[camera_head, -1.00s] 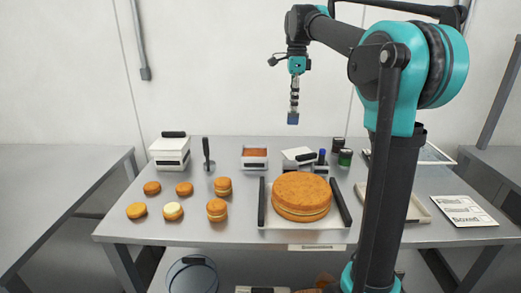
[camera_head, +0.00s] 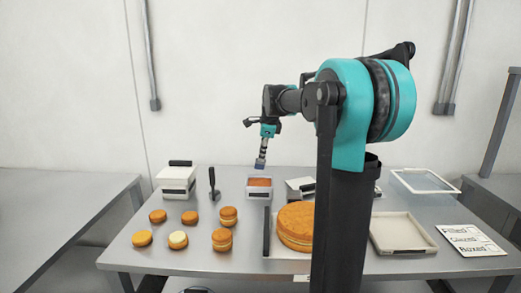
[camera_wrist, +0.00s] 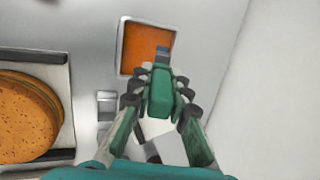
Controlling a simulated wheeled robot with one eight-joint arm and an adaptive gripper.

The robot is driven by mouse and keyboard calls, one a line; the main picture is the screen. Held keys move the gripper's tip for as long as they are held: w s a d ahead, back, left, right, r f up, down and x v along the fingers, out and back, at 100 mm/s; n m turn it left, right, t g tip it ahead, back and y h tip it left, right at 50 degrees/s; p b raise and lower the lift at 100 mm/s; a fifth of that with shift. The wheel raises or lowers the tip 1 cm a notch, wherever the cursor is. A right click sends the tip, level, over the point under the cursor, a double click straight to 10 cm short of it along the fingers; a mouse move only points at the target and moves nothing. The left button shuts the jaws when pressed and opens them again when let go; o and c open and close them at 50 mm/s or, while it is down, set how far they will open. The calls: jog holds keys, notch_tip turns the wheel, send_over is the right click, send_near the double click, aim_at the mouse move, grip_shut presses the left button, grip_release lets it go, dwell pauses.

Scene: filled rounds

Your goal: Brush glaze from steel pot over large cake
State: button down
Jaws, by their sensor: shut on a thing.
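The steel pot (camera_head: 259,197) is a square container of orange-brown glaze at the back middle of the table; it also shows in the wrist view (camera_wrist: 121,47). My gripper (camera_head: 264,147) is shut on a brush with a blue tip (camera_head: 260,164), pointing down. The tip appears just above the pot in the head view and overlaps the glaze in the wrist view (camera_wrist: 162,52). The large cake (camera_head: 294,224) is round, orange-brown and layered, on a tray right of the pot, partly hidden by my arm. It shows at left in the wrist view (camera_wrist: 25,115).
Several small round cakes (camera_head: 190,217) stand at left, some with visible filling. A white box (camera_head: 176,177) and a dark-handled tool (camera_head: 212,184) stand behind them. A pale empty tray (camera_head: 402,233) and a labelled sheet (camera_head: 470,240) lie at right.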

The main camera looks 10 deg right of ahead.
aim_at(262, 165)
jog(key=shift+f, duration=2.6)
jog(key=shift+f, duration=0.55)
jog(key=shift+r, duration=0.1)
jog(key=shift+r, duration=3.45)
